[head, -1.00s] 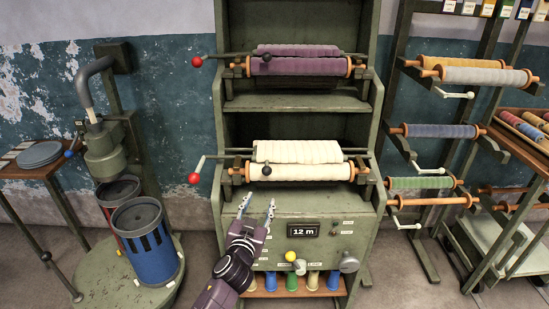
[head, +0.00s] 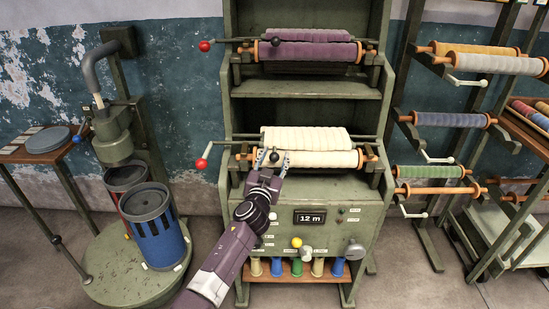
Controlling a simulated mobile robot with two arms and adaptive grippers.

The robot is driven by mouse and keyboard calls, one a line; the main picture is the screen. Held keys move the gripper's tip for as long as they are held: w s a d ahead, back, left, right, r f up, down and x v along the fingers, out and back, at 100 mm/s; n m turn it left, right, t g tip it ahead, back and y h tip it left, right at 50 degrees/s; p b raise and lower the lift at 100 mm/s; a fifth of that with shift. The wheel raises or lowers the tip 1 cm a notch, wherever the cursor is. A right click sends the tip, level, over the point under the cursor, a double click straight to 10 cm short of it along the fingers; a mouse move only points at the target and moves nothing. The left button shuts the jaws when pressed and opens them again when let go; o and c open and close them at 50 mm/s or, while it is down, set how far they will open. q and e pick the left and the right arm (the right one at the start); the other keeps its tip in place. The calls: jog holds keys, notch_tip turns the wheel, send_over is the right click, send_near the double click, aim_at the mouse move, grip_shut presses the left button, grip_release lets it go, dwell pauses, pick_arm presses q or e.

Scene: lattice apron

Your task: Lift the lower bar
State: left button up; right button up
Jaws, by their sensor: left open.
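A black knob (head: 274,157) stands in front of the cream roll (head: 325,159), just below the bar. My left gripper (head: 274,160) is open, with a fingertip on each side of the black knob. I cannot tell whether the fingers touch it. The gripper hides part of the roll's left half. My right gripper is not in view.
The upper station has a purple roll (head: 300,51) and another red-ball handle (head: 204,46). A display (head: 310,217) reading 12 m and several knobs are below the roll. A blue bin (head: 160,240) stands left; a rack of rolls (head: 450,119) stands right.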

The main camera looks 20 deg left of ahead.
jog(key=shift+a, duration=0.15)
pick_arm(q)
jog(key=shift+c, duration=0.7)
grip_shut()
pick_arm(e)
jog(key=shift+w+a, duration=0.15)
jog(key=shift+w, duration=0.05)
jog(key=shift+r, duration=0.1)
